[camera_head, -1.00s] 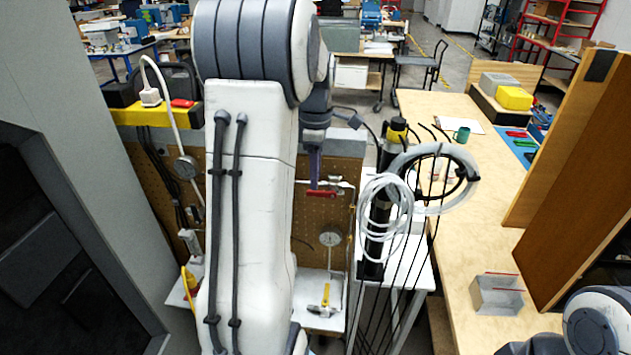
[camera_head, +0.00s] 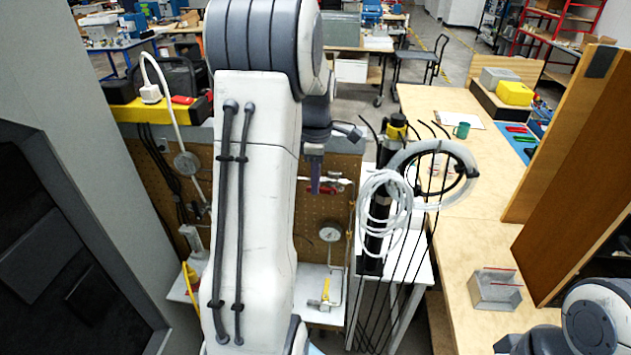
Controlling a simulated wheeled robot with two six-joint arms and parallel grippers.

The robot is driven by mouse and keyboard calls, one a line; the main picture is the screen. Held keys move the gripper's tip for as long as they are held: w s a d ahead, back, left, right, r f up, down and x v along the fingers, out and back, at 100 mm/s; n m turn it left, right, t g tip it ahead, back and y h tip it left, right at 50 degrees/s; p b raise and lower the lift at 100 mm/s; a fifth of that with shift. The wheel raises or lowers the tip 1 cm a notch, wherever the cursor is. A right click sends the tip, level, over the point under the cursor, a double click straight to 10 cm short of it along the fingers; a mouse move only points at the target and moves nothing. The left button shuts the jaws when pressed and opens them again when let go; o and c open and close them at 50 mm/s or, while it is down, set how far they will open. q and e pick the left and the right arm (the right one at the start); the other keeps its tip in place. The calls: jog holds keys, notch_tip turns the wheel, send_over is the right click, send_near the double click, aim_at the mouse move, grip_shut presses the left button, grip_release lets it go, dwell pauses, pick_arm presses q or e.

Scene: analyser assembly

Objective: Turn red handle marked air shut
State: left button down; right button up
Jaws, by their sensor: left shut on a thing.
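The red handle (camera_head: 335,189) is on the pipework at the pegboard panel, in the middle of the head view. Only small red parts show on either side of my left gripper (camera_head: 315,186), which hides its middle. The left gripper points down with its fingers across the handle and is shut on it. Any "air" marking is too small to read. My right gripper is out of view; only part of my right arm shows at the bottom right.
A round gauge (camera_head: 330,232) and a yellow-handled valve (camera_head: 325,291) sit below the handle. A black post with coiled white tubing (camera_head: 386,212) stands close on the right. A wooden workbench (camera_head: 455,205) lies further right.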

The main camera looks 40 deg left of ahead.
aim_at(325, 188)
pick_arm(q)
jog(key=shift+r, duration=0.1)
jog(key=shift+w+d+r+g+y, duration=0.1)
jog(key=shift+d+r+g+y, duration=0.15)
jog(key=shift+y, duration=0.25)
jog(key=shift+w+d+g+y, duration=0.1)
jog(key=shift+w+g+y, duration=0.05)
jog(key=shift+g+y, duration=0.4)
jog(key=y+b, duration=0.1)
jog(key=g+y, duration=0.1)
jog(key=d+y+b, duration=0.1)
jog(key=shift+w+r+g+b, duration=0.3)
jog(key=shift+r, duration=0.1)
jog(key=shift+r+y, duration=0.2)
jog(key=shift+y, duration=0.25)
jog(key=shift+d+g, duration=0.1)
jog(key=shift+g, duration=0.2)
jog(key=c, duration=0.9)
grip_release()
jog(key=shift+c, duration=0.2)
